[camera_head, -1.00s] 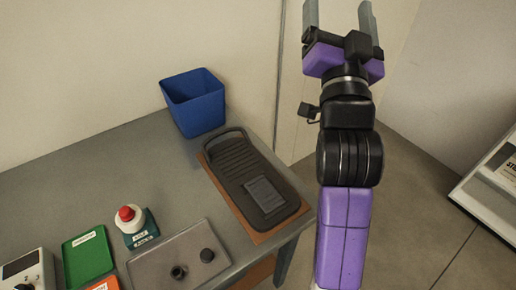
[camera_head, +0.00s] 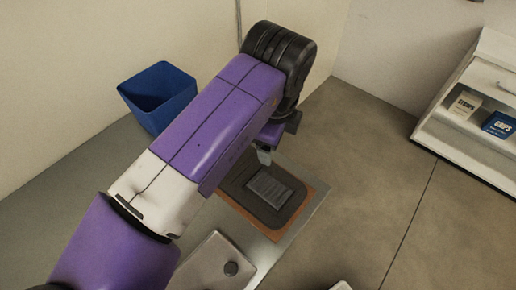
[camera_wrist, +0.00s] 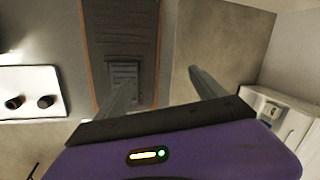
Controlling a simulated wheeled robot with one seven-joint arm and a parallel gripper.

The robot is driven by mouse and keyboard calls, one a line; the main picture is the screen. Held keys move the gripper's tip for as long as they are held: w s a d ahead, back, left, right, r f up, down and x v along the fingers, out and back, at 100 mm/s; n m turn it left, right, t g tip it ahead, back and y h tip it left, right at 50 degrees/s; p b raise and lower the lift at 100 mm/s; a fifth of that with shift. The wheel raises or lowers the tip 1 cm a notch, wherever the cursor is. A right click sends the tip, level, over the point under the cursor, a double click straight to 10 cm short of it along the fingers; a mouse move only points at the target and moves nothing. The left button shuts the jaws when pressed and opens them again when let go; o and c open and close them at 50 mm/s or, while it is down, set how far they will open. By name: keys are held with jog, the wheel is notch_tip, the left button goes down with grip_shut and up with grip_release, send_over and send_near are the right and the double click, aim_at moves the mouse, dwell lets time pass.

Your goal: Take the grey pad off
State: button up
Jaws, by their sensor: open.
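The grey pad (camera_head: 270,187) is a small ribbed rectangle lying on a dark foot pedal (camera_head: 240,190), near the pedal's front end. In the wrist view the pad (camera_wrist: 124,70) is at the upper left, lying on the dark pedal (camera_wrist: 124,30). My gripper (camera_wrist: 159,84) is open and empty above the table's right end. Its left finger overlaps the pedal close to the pad in the picture; its right finger is over the floor area. The pad is not between the fingers. In the head view my arm hides most of the gripper and the pedal's far end.
The pedal lies on a brown board (camera_head: 304,207) at the table's edge. A pale tray (camera_wrist: 30,92) with two dark knobs is on the left. A white shelf (camera_head: 466,135) with labelled boxes is at the right.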

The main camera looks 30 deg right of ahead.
aim_at(266, 184)
jog(key=s+a+m, duration=0.1)
jog(key=s+a+f+m+g+y, duration=0.1)
jog(key=a, duration=0.1)
jog(key=s+a+m+g+y, duration=0.1)
jog(key=s, duration=0.1)
jog(key=shift+a+f, duration=0.15)
jog(key=shift+f, duration=0.1)
jog(key=shift+w+f, duration=0.1)
jog(key=shift+f, duration=3.85)
jog(key=shift+c, duration=0.4)
grip_shut()
jog(key=shift+r+p, duration=0.2)
jog(key=shift+p, duration=0.15)
jog(key=shift+r+p, duration=1.85)
jog(key=shift+r, duration=0.5)
